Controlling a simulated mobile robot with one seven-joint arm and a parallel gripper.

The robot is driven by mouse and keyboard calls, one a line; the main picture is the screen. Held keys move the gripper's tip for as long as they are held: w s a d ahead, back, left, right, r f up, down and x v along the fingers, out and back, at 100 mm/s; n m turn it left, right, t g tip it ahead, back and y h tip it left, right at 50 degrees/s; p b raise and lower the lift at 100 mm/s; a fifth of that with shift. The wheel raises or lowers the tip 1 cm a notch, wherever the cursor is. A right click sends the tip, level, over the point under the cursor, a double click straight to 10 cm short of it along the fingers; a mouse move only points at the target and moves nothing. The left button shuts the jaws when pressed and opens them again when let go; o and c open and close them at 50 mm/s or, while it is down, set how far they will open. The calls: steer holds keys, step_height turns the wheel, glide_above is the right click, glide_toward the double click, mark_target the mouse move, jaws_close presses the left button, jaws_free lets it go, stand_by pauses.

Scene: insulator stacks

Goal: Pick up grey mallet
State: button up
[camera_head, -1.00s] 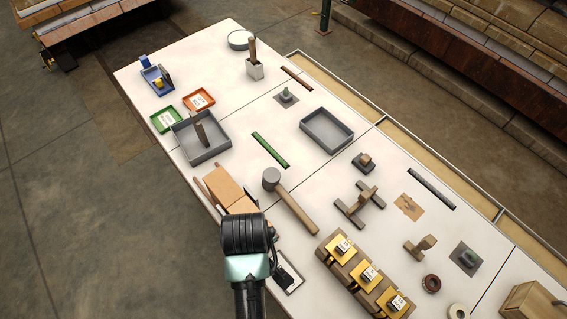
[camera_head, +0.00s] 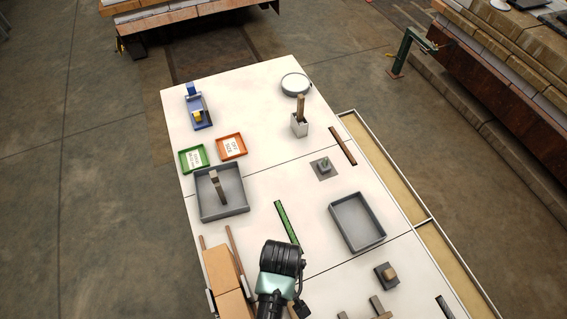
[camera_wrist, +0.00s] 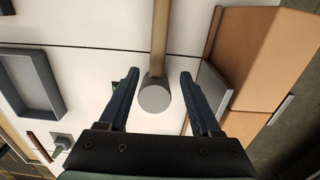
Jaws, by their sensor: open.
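The grey mallet shows in the wrist view, with its round grey head (camera_wrist: 155,98) between and a little below my fingertips in the picture. Its wooden handle (camera_wrist: 160,38) runs up to the top edge. My gripper (camera_wrist: 158,74) is open, with one finger on each side of the mallet and gaps between. I cannot tell how far above the table the fingers are. In the head view the mallet is hidden and my arm covers that part of the table.
A tan box (camera_head: 220,268) stands left of my arm; it is close to my right finger in the wrist view (camera_wrist: 252,65). A green strip (camera_head: 287,226) and an empty grey tray (camera_head: 357,222) lie beyond.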

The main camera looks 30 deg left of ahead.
steer(key=shift+w+f, duration=0.15)
steer(key=shift+f, duration=1.6)
steer(key=shift+w+f, duration=0.15)
steer(key=shift+f, duration=1.55)
jaws_close()
